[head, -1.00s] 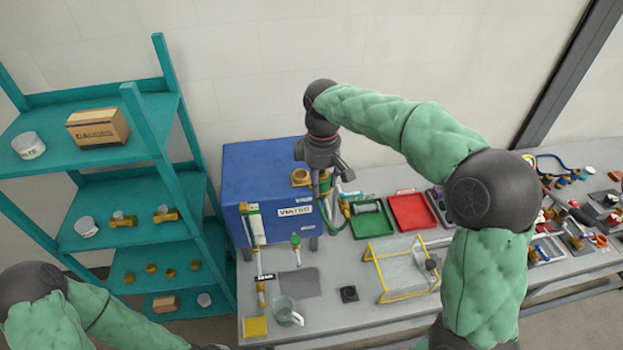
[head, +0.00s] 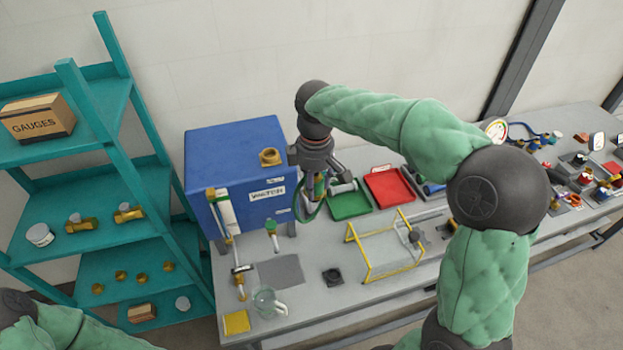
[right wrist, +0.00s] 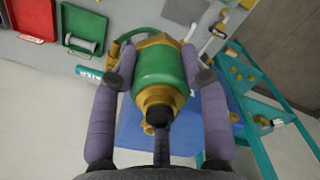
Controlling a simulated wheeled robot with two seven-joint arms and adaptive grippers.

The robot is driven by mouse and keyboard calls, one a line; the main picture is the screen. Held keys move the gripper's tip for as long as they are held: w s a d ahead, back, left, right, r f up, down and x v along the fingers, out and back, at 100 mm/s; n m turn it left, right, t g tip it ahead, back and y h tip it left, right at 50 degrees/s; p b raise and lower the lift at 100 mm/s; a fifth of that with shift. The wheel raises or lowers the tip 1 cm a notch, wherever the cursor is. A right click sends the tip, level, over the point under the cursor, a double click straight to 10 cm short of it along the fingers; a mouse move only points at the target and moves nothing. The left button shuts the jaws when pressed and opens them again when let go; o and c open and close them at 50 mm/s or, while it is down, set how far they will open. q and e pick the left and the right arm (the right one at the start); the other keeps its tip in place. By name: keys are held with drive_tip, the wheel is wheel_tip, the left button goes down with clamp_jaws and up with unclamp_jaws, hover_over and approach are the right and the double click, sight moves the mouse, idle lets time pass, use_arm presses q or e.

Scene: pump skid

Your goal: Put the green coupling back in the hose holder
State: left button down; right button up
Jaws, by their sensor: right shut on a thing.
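The green coupling (head: 319,187) has a green body with brass ends and hangs upright above the bench, just right of the blue tank. My right gripper (head: 317,192) is shut on it. The right wrist view shows the coupling (right wrist: 160,70) between both purple fingers of the gripper (right wrist: 160,60). A green hose (head: 309,212) curves down from the coupling. A small black block (head: 332,277) on the bench may be the hose holder; I cannot tell. My left gripper is out of view.
The blue tank (head: 220,165) has a brass fitting (head: 270,157) on top. A green tray (head: 352,203), a red tray (head: 390,186) and a yellow wire frame (head: 366,262) stand to the right. A glass jug (head: 268,303) stands at the front. Teal shelves (head: 150,190) are at left.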

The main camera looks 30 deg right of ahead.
drive_tip(key=s+d+f+b, duration=0.1)
drive_tip(key=s+f+b, duration=0.1)
drive_tip(key=f+b, duration=0.5)
drive_tip(key=s+d+f+b, duration=0.2)
drive_tip(key=f+b, duration=0.5)
drive_tip(key=f, duration=0.7)
drive_tip(key=s+d+f+b, duration=0.1)
drive_tip(key=f+b, duration=0.6)
drive_tip(key=f, duration=0.4)
drive_tip(key=shift+s+d+f, duration=0.3)
drive_tip(key=shift+s+d, duration=0.05)
drive_tip(key=shift+s, duration=0.05)
drive_tip(key=shift+f+p, duration=0.45)
drive_tip(key=shift+f, duration=2.2)
drive_tip(key=shift+r, duration=0.2)
drive_tip(key=shift+p, duration=0.45)
drive_tip(key=shift+f+b, duration=0.8)
drive_tip(key=shift+f, duration=0.45)
